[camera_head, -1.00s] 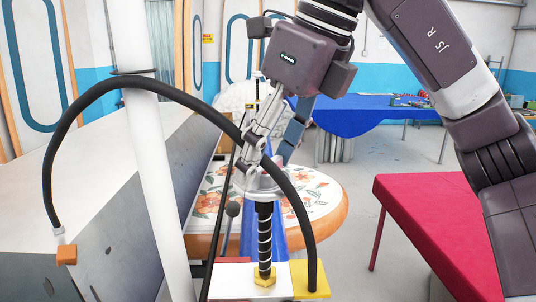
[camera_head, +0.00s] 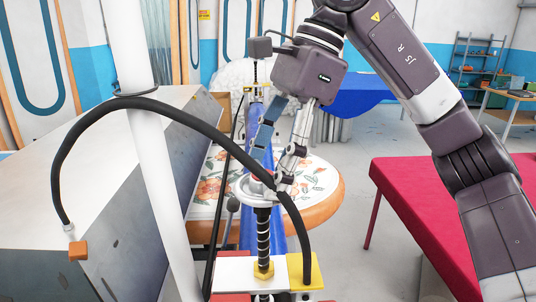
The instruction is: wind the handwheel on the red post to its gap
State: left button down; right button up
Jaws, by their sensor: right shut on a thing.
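The handwheel (camera_head: 254,188) is a pale metal rim on top of an upright black threaded spindle (camera_head: 264,233). A brass nut (camera_head: 263,270) sits at the spindle's foot on a white plate (camera_head: 235,272). Red parts (camera_head: 232,298) show under the plate at the bottom edge; most of the red post is out of view. My right gripper (camera_head: 278,187) reaches down from above and is shut on the handwheel at the right side of its rim. Its fingers and a black hose hide part of the wheel. I cannot make out the gap. My left gripper is not in view.
A black hose (camera_head: 150,104) arches from an orange end piece to a yellow block (camera_head: 305,271), passing close to the wheel. A white pole (camera_head: 150,170) stands left. A flowered round board (camera_head: 325,200) lies behind. A red table (camera_head: 420,205) stands right, with clear floor between.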

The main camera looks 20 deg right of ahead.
jog(key=n+g, duration=0.1)
jog(key=n, duration=0.1)
jog(key=n+g, duration=0.1)
jog(key=n, duration=0.2)
jog(key=shift+w+f+n+h, duration=0.1)
jog(key=shift+f+n+h, duration=0.1)
jog(key=shift+n+h, duration=0.15)
jog(key=n+g, duration=0.1)
jog(key=n, duration=0.1)
jog(key=n+g+h, duration=0.1)
jog(key=n, duration=0.2)
jog(key=shift+a+f+n+h, duration=0.1)
jog(key=shift+n+h, duration=0.15)
jog(key=shift+o, duration=0.2)
jog(key=shift+w+a, duration=0.1)
jog(key=o, duration=1.1)
jog(key=shift+r, duration=0.2)
